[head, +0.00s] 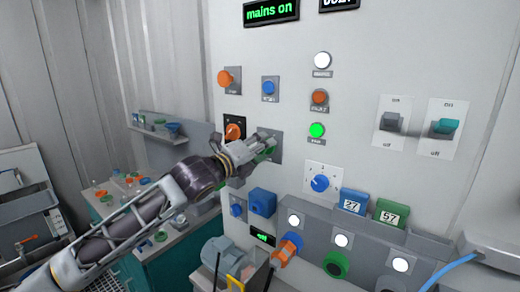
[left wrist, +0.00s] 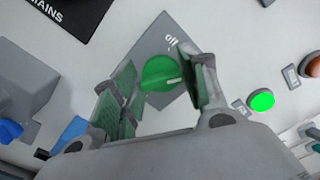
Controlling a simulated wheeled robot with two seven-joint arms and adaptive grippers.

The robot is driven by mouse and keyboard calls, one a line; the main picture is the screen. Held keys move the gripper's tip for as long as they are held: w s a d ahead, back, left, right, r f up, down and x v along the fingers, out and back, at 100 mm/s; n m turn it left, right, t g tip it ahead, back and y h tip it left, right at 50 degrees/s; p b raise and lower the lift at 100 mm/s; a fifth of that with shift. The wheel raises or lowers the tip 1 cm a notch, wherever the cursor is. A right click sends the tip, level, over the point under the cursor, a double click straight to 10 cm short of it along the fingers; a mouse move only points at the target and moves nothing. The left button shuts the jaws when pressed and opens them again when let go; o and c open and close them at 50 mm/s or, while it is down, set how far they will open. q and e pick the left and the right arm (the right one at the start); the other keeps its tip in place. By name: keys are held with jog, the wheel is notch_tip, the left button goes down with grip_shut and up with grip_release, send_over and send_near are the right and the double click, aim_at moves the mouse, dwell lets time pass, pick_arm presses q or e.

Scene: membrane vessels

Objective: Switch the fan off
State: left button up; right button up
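A green rotary knob (left wrist: 160,73) sits on a grey plate marked "off" (left wrist: 148,45) in the left wrist view. A short white mark is on the knob's right side, pointing away from the word "off". My left gripper (left wrist: 163,88) has its green-padded fingers apart, one on each side of the knob. Whether the pads touch it I cannot tell. In the head view my left gripper (head: 266,146) is at the panel and hides most of the knob and plate. A green lamp (head: 317,130) is lit at right; its small label seems to read "fan". My right gripper is not in view.
An orange knob on a black plate (head: 235,128) is close left of my gripper. A blue dial (head: 320,183) is below right. Two toggle switches (head: 391,122) (head: 445,127) are farther right. A ledge (head: 330,225) with lamps and counters juts out below. A "mains on" display (head: 271,11) is above.

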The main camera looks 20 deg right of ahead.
pick_arm(q)
jog(key=c, duration=0.4)
jog(key=shift+c, duration=0.2)
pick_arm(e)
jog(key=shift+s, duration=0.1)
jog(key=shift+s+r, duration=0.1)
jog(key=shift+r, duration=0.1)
pick_arm(q)
jog(key=shift+f+n+p, duration=0.15)
jog(key=shift+n+p, duration=1.6)
jog(key=shift+n, duration=1.25)
jog(key=shift+f+n+p, duration=0.15)
jog(key=shift+n+p, duration=1.55)
jog(key=shift+n, duration=1.3)
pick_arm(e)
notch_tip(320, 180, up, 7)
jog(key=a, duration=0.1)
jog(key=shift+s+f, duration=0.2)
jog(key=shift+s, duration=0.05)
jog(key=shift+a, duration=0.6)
